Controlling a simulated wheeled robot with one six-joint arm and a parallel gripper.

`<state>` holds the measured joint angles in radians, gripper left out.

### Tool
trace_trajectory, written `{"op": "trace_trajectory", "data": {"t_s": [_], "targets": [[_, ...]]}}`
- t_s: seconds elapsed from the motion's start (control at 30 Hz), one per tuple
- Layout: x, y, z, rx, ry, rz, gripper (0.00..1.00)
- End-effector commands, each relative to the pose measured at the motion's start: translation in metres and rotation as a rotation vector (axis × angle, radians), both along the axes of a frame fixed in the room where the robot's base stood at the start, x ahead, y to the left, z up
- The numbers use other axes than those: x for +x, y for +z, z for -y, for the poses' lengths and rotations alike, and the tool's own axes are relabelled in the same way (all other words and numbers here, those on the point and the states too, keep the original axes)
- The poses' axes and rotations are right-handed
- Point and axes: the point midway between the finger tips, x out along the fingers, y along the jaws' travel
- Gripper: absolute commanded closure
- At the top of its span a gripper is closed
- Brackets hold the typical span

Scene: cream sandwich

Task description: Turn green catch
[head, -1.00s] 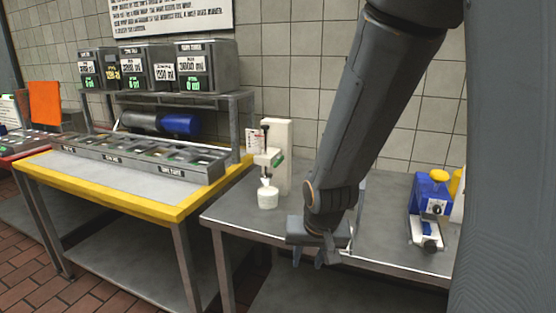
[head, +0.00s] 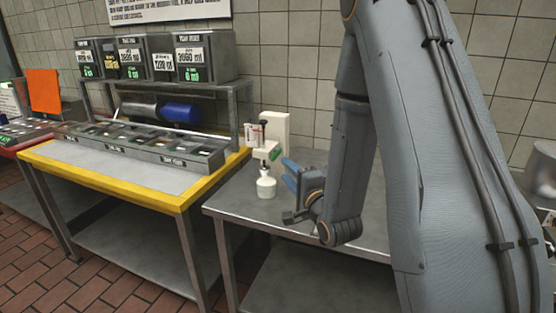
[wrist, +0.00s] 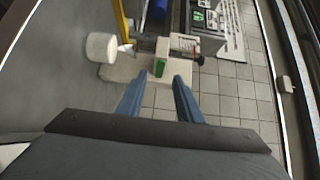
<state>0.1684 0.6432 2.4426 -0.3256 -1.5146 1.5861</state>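The green catch (head: 275,153) sits on the side of a white dispenser stand (head: 274,128) on the grey table. It also shows in the wrist view (wrist: 159,67), just beyond and between my fingertips. A white cup (head: 266,188) stands under the dispenser's nozzle, and it shows at upper left in the wrist view (wrist: 101,47). My gripper (head: 289,171) is just right of the stand, its blue fingers turned toward it. In the wrist view my gripper (wrist: 158,84) is open and empty, and the fingers look apart from the catch.
The grey table (head: 235,207) has bare room around the stand. A yellow-edged counter (head: 110,181) with a row of bins (head: 140,147) and labelled containers (head: 153,57) is at left. A tiled wall closes the back. A metal pot (head: 543,170) is at far right.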

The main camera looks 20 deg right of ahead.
Motion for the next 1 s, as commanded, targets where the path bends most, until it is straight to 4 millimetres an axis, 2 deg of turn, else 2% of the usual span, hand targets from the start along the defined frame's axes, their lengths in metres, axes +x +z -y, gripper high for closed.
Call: {"op": "trace_trajectory", "data": {"t_s": [0.5, 0.67, 0.9, 1.0], "targets": [[0.066, 0.002, -0.011, 0.004, 0.002, 0.003, 0.67], [0.074, 0.001, -0.012, 0.003, 0.001, 0.002, 0.67], [0.075, 0.000, -0.012, 0.003, 0.000, 0.002, 0.67], [0.075, 0.001, -0.012, 0.003, 0.000, 0.002, 0.82]]}}
